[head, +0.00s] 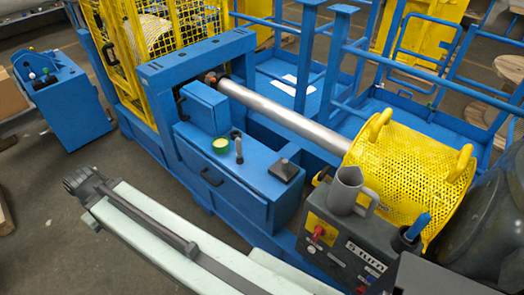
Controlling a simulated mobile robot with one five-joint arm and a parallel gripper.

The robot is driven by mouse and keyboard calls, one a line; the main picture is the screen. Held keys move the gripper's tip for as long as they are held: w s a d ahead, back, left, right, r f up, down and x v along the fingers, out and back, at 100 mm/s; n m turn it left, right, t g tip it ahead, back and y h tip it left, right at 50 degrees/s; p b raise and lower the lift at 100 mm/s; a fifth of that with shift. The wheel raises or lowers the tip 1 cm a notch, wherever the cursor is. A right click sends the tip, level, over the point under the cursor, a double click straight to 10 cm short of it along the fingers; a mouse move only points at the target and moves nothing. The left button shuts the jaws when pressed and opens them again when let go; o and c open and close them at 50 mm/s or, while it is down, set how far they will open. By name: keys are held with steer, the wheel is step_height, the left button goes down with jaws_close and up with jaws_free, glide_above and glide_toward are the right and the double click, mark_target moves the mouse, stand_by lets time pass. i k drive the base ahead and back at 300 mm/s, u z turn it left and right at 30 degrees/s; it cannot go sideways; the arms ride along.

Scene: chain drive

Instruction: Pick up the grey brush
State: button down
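I cannot tell for sure which thing is the grey brush. A small slim grey upright piece (239,152) with a dark top stands on the blue cabinet (240,175) and may be the brush. To its right lies a dark square piece with a light knob (285,170). My gripper (82,184) is the dark ribbed end of my pale arm at the lower left. It is over the floor, left of the cabinet and well apart from these pieces. Its fingers are too small to read, and nothing clearly shows in it.
A grey jug (346,190) stands on the dark control box (345,245). A steel shaft (285,118) runs to a yellow mesh drum (400,175). Dark floor is free at the left.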

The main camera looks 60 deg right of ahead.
mark_target(240, 159)
steer(key=z, duration=2.25)
steer(key=k, duration=1.85)
steer(key=u, duration=0.4)
steer(key=i, duration=1.65)
steer(key=z, duration=0.05)
